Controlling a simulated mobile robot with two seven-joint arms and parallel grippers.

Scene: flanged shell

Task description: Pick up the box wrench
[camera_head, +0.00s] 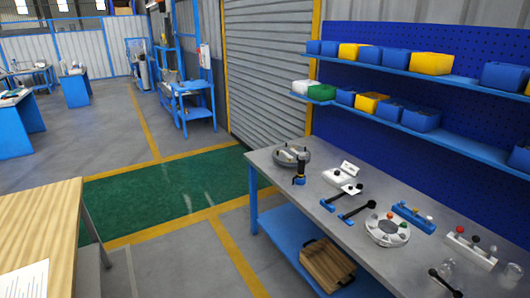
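Two dark handled tools with blue ends lie on the grey workbench (285,182): one dark tool (342,196) and a second dark tool (357,209) just in front of it. Another dark tool (445,282) lies near the front edge at the bottom right. I cannot tell which of these, if any, is the box wrench. A round grey flanged part (291,156) sits at the bench's far left end. A dark upright tool (299,172) with a blue base stands beside it. Neither of my grippers is in view.
A white round fixture (388,231) with coloured knobs, a blue block (413,217) and a white block (470,248) stand on the bench. Bins fill the shelves behind. A wooden crate (327,264) sits underneath. A wooden table (42,225) is left, with open floor between.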

